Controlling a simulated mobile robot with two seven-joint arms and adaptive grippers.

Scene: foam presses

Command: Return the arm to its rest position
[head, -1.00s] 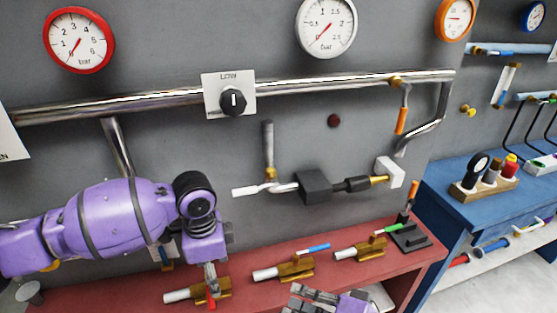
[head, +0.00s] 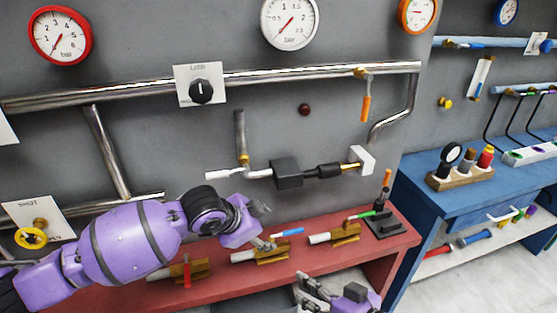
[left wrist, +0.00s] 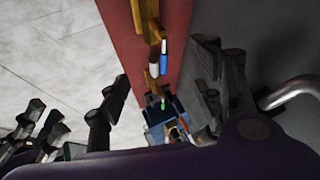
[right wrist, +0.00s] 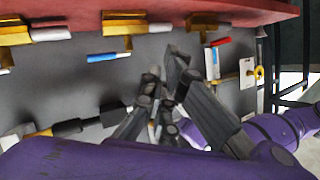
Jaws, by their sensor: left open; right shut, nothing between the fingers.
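My left arm is purple and comes in from the left in the head view. Its gripper (head: 266,226) is open and empty, above the red bench near the middle brass valve (head: 258,254). In the left wrist view the fingers (left wrist: 155,95) stand wide apart, with the bench beyond. My right gripper (head: 312,289) is low in the head view, in front of the bench's front edge. In the right wrist view its dark fingers (right wrist: 165,75) are close together with nothing held.
The red bench (head: 215,285) carries several brass valves, a blue-handled pen-like piece (head: 288,232) and a black stand (head: 383,226). Above run a steel pipe (head: 300,73) and a horizontal fitting with a black block (head: 287,173). A blue bench (head: 420,195) stands right; floor lies between.

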